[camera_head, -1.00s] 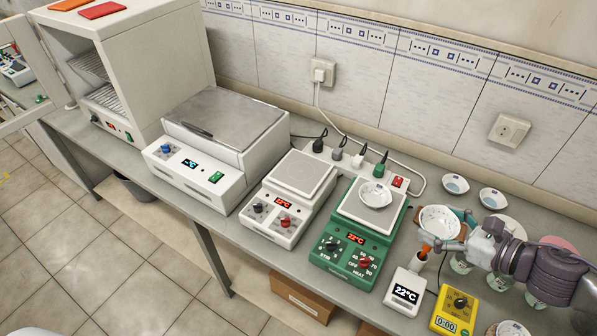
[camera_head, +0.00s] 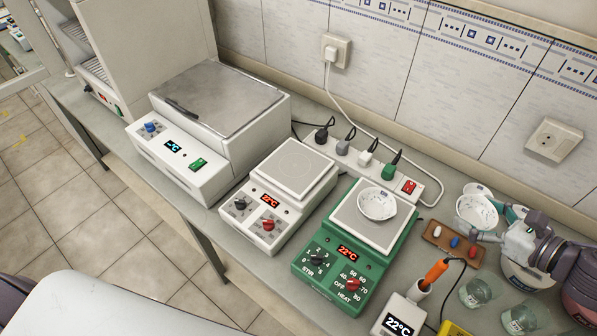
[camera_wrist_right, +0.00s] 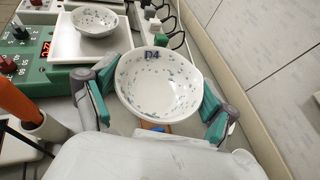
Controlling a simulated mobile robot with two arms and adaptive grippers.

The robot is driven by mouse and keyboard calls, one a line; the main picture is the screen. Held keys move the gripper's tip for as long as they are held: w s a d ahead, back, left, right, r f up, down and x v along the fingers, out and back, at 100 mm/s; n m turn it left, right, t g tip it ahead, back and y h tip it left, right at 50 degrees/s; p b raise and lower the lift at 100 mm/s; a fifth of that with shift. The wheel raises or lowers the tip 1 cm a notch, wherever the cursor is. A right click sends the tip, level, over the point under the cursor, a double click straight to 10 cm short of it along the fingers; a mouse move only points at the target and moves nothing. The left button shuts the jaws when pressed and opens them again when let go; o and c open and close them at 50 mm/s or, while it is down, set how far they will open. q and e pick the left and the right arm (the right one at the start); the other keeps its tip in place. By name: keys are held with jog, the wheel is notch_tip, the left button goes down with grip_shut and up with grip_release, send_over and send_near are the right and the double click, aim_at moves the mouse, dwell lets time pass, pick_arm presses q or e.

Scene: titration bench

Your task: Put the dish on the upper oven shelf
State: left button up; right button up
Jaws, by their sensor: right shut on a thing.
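A white speckled dish (camera_head: 477,211) is held by my right gripper (camera_head: 490,222) at the right of the head view. In the right wrist view the dish (camera_wrist_right: 158,85) is marked D4 and looks empty, with teal fingertips on both sides of it. The oven (camera_head: 150,42) stands at the upper left of the head view, well away from the gripper. Its front is open, and wire shelves (camera_head: 92,70) show inside; the top of the oven is cut off. My left gripper is not in view.
A second dish (camera_head: 377,204) sits on the green hotplate (camera_head: 345,262). A white hotplate (camera_head: 290,170) and a metal-topped bath (camera_head: 215,95) stand between it and the oven. A power strip (camera_head: 370,165), stir-bar tray (camera_head: 440,240) and glass beakers (camera_head: 478,292) are nearby.

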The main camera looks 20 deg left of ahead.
notch_tip(320, 180, down, 4)
jog(key=b, duration=0.3)
jog(key=p, duration=0.2)
send_over(439, 211)
notch_tip(439, 211, down, 7)
jog(key=shift+r, duration=0.1)
notch_tip(439, 211, down, 4)
jog(key=shift+r, duration=0.1)
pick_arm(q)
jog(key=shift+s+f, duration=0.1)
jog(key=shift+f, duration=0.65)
pick_arm(e)
jog(key=shift+f, duration=0.3)
jog(key=o, duration=0.7)
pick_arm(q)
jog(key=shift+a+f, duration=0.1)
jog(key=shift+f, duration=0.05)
pick_arm(e)
jog(key=shift+o, duration=1.3)
